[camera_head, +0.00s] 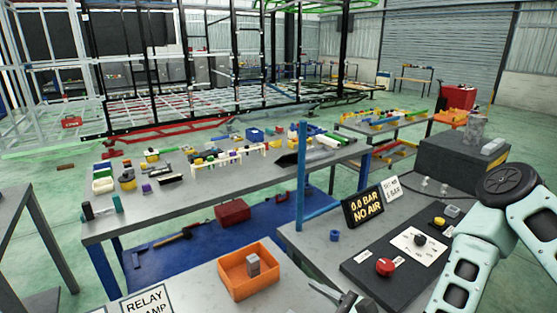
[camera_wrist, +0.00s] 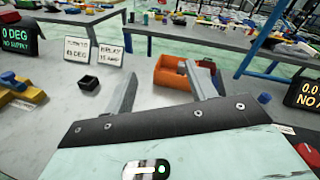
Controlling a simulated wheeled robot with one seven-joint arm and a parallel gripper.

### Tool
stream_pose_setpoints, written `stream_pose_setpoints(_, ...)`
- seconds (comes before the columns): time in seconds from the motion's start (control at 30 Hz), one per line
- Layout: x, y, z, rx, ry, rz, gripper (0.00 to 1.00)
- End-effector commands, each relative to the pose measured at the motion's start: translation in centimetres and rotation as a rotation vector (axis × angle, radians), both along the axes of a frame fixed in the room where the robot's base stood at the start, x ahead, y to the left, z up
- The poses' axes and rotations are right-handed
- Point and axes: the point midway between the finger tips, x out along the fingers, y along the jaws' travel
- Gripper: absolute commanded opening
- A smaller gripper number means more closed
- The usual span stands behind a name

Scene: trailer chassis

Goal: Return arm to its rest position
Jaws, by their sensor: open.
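My gripper (camera_wrist: 158,80) shows in the wrist view with its two grey fingers spread apart and nothing between them. It hangs above the grey bench, in front of the orange bin (camera_wrist: 168,76). In the head view my arm enters at the right, and part of the gripper (camera_head: 343,298) shows at the bottom edge, right of the orange bin (camera_head: 249,270). A grey block (camera_head: 253,265) stands in that bin. In the wrist view a finger overlaps the bin, so the block is not clear there.
A "0.0 BAR NO AIR" display (camera_head: 363,207) and a dark panel with a red knob (camera_head: 385,266) lie near my arm. A blue post (camera_head: 302,165) rises behind. A small black box (camera_wrist: 89,84) and label cards (camera_wrist: 110,52) stand on the bench.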

Motion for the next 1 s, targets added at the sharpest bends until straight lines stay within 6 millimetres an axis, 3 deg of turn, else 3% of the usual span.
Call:
stream_pose_setpoints(0.37,-2.8,2.3,-4.4,-0.553,-0.264,0.425,0.56)
stream_pose_setpoints(0.6,-4.8,0.6,-7.1,-1.062,-0.533,0.857,0.56)
stream_pose_setpoints(0.77,-5.9,-1.5,-6.8,-1.326,-0.683,1.135,0.56)
stream_pose_setpoints(1.0,-8.5,-4.7,-3.4,-1.577,-0.859,1.534,0.56)
